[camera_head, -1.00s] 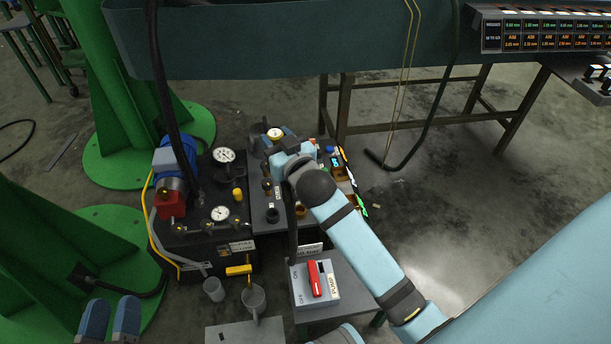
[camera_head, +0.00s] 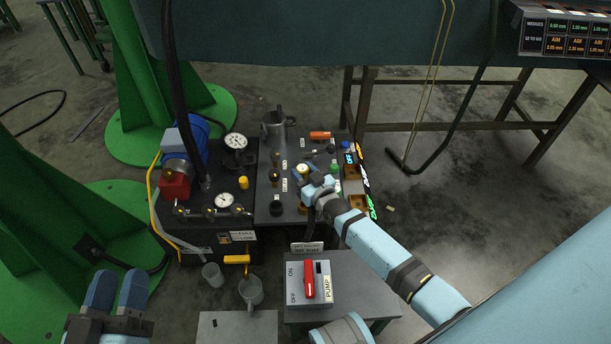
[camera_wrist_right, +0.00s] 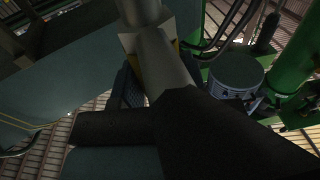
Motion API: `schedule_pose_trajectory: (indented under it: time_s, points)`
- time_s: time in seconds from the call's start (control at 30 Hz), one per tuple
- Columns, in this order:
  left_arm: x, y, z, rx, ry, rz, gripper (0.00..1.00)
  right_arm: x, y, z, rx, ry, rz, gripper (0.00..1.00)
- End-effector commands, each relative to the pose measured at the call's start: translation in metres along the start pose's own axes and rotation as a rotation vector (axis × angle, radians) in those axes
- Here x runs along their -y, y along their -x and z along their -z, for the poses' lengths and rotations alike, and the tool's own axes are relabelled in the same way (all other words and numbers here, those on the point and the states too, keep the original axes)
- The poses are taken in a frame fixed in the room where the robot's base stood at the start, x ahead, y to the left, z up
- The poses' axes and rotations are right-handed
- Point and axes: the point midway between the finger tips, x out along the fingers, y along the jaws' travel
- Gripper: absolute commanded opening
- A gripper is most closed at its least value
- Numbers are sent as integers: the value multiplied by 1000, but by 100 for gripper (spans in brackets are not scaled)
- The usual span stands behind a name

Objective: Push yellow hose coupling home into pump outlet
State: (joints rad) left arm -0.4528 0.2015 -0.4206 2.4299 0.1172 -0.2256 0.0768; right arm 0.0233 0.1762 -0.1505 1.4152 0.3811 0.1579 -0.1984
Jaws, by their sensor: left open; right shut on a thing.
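My right gripper (camera_head: 318,185) is shut over the grey board beside the pump unit; its own arm partly hides what it holds. A small round dial with a yellow rim (camera_head: 302,168) shows right at its fingers. The wrist view is dark, with grey and black cylinders close up, and does not make the held thing clear. The pump unit (camera_head: 205,238) is a black box with a blue motor, a red block and gauges. A small yellow cap (camera_head: 243,183) stands on it; I cannot tell whether it is the coupling, nor which opening is the outlet. My left gripper (camera_head: 116,290) is open and empty at lower left.
The grey board (camera_head: 268,208) carries small parts and a grey metal cylinder (camera_head: 276,130).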

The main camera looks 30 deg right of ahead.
Motion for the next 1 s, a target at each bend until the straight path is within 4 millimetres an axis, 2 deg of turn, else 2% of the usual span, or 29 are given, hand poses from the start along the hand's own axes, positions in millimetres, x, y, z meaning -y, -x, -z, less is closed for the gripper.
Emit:
schedule_pose_trajectory:
  time_s: [0.17, 0.63, 1.0]
  points:
    - [-3, 1, 2, -4, 4, -6, 43, -8, 0, -9, -4, 1, -16, 0]
    - [-2, 0, 11, -22, -2, -3, 43, -7, 1, -6, -5, -1, -21, 0]
    - [4, 2, -28, 82, 4, -9, 43, -8, 1, -45, -5, 1, -21, 0]
